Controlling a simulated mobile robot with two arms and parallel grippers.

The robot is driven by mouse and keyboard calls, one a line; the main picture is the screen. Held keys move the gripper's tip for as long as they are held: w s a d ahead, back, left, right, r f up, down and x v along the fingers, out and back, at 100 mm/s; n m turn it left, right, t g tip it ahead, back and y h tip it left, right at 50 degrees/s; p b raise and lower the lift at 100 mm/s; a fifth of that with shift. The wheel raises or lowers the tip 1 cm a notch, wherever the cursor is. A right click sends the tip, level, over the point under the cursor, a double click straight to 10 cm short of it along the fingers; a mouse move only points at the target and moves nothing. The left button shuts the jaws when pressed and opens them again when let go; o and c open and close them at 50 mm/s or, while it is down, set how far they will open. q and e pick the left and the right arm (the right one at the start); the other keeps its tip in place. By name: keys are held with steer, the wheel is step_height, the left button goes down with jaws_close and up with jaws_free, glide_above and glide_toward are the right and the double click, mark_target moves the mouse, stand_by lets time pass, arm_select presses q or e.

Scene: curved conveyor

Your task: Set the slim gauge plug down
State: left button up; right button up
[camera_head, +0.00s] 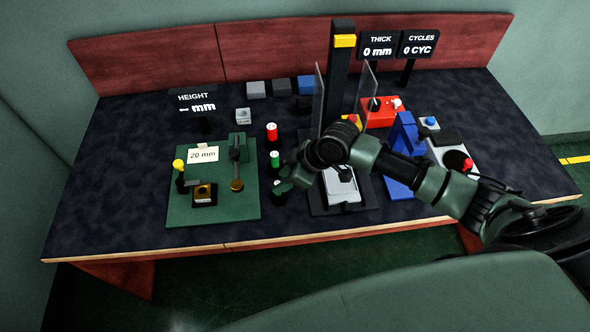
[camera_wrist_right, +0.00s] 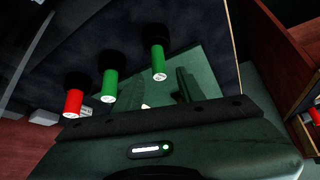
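Three gauge plugs show in the right wrist view: a red one (camera_wrist_right: 73,102), a green one (camera_wrist_right: 109,85) and another green one (camera_wrist_right: 158,62), each with a black end. In the head view the red plug (camera_head: 272,132) and a green plug (camera_head: 275,159) stand upright in a row. A black base (camera_head: 279,200) stands nearer the front edge, partly hidden by my right gripper (camera_head: 284,186). The right gripper is low beside that front plug; whether its fingers touch or hold it is unclear. I cannot tell which plug is the slim one. My left gripper is out of view.
A green plate (camera_head: 213,213) with a height gauge is left of the gripper. A press with clear guards (camera_head: 318,100) stands just right, behind my right arm. Blue and red fixtures (camera_head: 383,108) are further right. The left front tabletop is clear.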

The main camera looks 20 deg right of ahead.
steer(key=v, duration=0.9)
steer(key=shift+b, duration=0.3)
steer(key=shift+a, duration=0.1)
steer(key=s+a+f+m, duration=0.2)
steer(key=s+a+f, duration=0.35)
steer(key=s, duration=0.35)
steer(key=s+d+f+m+h, duration=0.2)
steer(key=s+d+m+h, duration=0.4)
steer(key=s, duration=0.6)
step_height(320, 180, down, 27)
steer(key=s+g+y, duration=0.1)
steer(key=s+g, duration=0.1)
steer(key=s+d+f+g, duration=0.1)
steer(key=s+d+f, duration=0.2)
steer(key=s+f, duration=1.2)
steer(key=shift+s, duration=0.55)
